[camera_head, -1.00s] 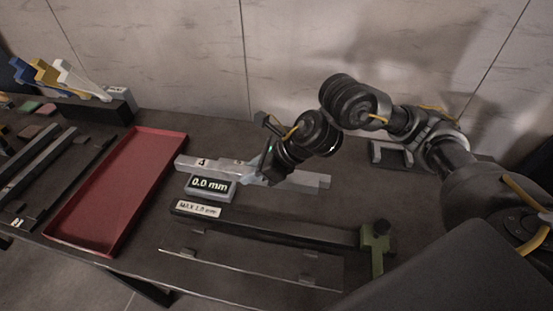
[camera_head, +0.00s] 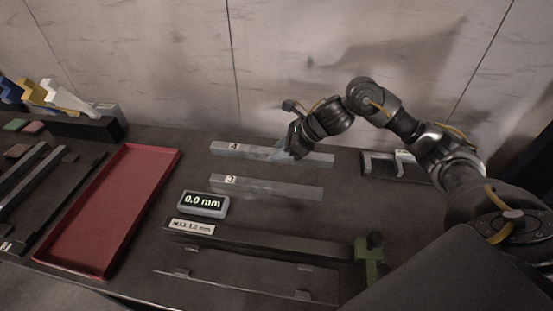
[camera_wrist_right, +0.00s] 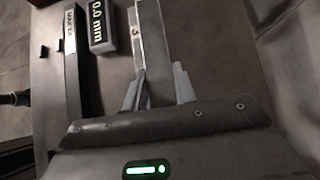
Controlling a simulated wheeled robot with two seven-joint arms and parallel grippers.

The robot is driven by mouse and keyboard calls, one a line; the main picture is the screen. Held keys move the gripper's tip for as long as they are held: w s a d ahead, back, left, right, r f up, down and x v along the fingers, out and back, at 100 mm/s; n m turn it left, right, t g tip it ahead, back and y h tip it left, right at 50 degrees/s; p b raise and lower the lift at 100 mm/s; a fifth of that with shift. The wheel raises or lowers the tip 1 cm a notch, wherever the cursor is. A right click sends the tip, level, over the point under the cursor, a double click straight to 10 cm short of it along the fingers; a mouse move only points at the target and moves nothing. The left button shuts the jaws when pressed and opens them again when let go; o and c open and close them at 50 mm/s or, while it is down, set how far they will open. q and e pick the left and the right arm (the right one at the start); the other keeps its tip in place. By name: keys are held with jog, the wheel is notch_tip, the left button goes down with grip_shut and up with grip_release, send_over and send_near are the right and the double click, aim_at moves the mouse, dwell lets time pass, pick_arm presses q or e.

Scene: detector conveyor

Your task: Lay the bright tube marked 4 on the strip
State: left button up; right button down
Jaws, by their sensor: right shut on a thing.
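The bright tube marked 4 (camera_head: 232,147) is a long pale square bar at the back of the table. My right gripper (camera_head: 284,153) is shut on it near its middle. In the right wrist view the tube (camera_wrist_right: 155,50) runs between the fingers (camera_wrist_right: 158,90), its label out of sight. I cannot tell whether it touches the table. A similar tube (camera_head: 275,189), which seems marked 3, lies in front of it. A thin flat strip with small tabs (camera_head: 240,283) lies along the front of the table. My left gripper is not in view.
A 0.0 mm display (camera_head: 203,204) and a dark bar labelled MAX (camera_head: 275,240) with a green end block (camera_head: 368,262) lie between the tubes and the strip. A red tray (camera_head: 110,205) is at left. A grey bracket (camera_head: 395,162) is at back right.

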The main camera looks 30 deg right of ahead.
jog(key=w+f, duration=0.1)
jog(key=f, duration=0.1)
jog(key=w+d+f, duration=0.1)
jog(key=w+f, duration=0.1)
jog(key=w+d+f+p, duration=0.1)
jog(key=w+f, duration=0.1)
jog(key=shift+w+d, duration=0.15)
jog(key=shift+d, duration=0.05)
notch_tip(320, 180, down, 2)
jog(key=shift+p, duration=0.6)
jog(key=shift+f, duration=0.6)
jog(key=shift+f, duration=0.15)
jog(key=c, duration=1.1)
grip_release()
